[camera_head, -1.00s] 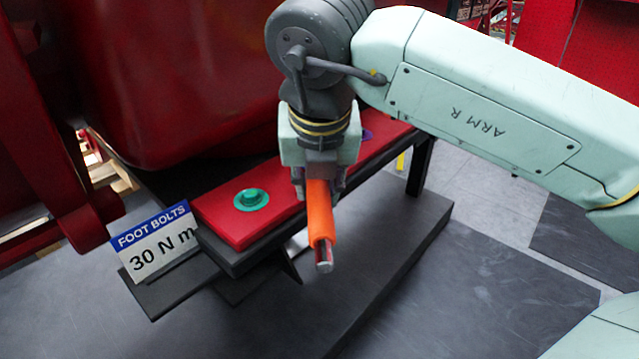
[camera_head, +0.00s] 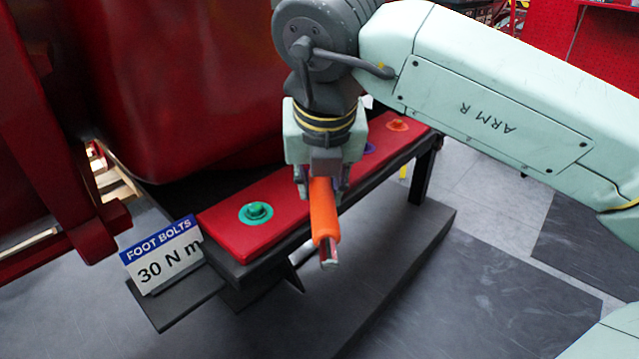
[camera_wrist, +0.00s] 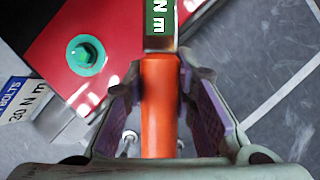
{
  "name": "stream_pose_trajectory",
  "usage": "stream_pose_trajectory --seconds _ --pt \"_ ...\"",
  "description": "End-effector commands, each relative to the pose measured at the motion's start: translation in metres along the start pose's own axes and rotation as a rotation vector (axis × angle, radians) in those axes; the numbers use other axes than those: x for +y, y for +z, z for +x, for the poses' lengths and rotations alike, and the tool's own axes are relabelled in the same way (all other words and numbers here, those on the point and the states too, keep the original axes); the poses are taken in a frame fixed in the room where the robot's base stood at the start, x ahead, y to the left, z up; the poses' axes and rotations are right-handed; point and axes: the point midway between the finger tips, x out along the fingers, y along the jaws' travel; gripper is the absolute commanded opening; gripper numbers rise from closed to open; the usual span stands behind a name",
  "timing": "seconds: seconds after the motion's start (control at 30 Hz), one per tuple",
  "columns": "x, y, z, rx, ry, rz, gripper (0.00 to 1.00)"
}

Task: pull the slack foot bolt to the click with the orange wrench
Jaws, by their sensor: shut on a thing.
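The orange wrench (camera_head: 323,212) is held in my gripper (camera_head: 321,188), which is shut on its orange handle. The handle's end points down toward the camera in the head view. In the wrist view the wrench (camera_wrist: 160,105) runs up between the fingers, with a green label above the grip; its far end is out of frame. On the red foot plate (camera_head: 235,240) are a green-ringed bolt (camera_head: 255,212), a purple-ringed bolt (camera_head: 369,149) partly hidden by my gripper, and an orange-ringed bolt (camera_head: 397,126). I cannot tell which bolt is slack. The green bolt (camera_wrist: 86,55) is left of the wrench in the wrist view.
A sign (camera_head: 163,254) reading "FOOT BOLTS 30 N m" stands at the plate's near left end. The large red body (camera_head: 190,80) rises behind the plate. A dark base ledge (camera_head: 400,245) lies below. Open grey floor is at the right.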

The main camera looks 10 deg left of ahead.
Motion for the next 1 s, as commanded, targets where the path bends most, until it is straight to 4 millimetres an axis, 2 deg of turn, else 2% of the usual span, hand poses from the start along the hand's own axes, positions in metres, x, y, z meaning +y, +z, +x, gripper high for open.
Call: stream_pose_trajectory --seconds 0.5,1.0 --pt "0.000 0.009 -0.020 -0.002 -0.001 0.001 0.00" --pt "0.000 0.009 -0.021 -0.002 0.000 0.001 0.00"
